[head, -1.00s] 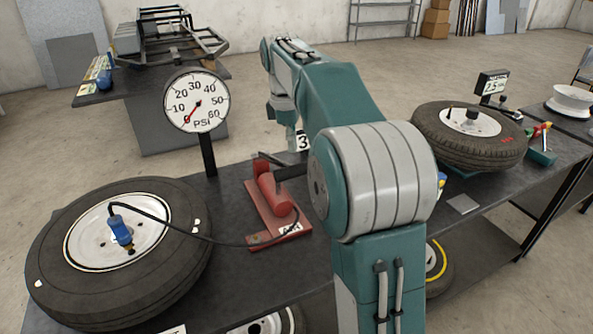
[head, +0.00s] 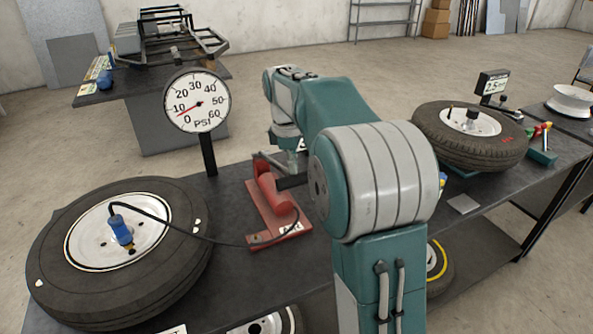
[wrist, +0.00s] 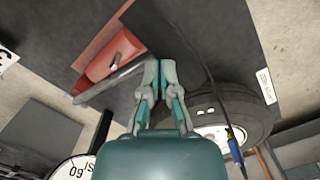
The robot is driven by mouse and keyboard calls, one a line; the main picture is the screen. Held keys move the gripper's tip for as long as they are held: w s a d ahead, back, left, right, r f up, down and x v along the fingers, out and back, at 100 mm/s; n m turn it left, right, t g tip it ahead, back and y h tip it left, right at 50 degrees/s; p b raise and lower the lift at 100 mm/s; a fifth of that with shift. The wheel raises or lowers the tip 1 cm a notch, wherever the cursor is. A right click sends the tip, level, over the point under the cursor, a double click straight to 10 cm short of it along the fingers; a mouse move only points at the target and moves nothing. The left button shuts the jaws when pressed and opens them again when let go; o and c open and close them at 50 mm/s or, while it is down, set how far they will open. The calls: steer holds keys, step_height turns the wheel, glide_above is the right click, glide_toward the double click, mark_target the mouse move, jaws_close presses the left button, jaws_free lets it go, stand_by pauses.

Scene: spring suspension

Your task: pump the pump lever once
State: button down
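A tyre (head: 60,265) lies at the left, joined to the pump by a black hose (head: 190,234). Another tyre (head: 440,137) lies at the right. A small grey plate (head: 464,204) lies on the bench. A table with a metal frame (head: 175,45) stands behind.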

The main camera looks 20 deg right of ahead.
steer(key=f, duration=0.2)
steer(key=shift+a+f, duration=0.25)
steer(key=shift+f, duration=0.1)
steer(key=shift+d+f, duration=0.1)
steer(key=shift+f, duration=0.15)
steer(key=shift+w+a+r, duration=0.25)
steer(key=shift+w+a, duration=0.2)
steer(key=shift+a, duration=0.15)
steer(key=shift+w+a+r, duration=0.25)
steer(key=shift+w+a, duration=0.2)
steer(key=shift+a, duration=0.15)
step_height(320, 180, up, 12)
glide_above(292, 176)
steer(key=w+a, duration=0.3)
steer(key=w, duration=0.1)
steer(key=shift+f, duration=0.1)
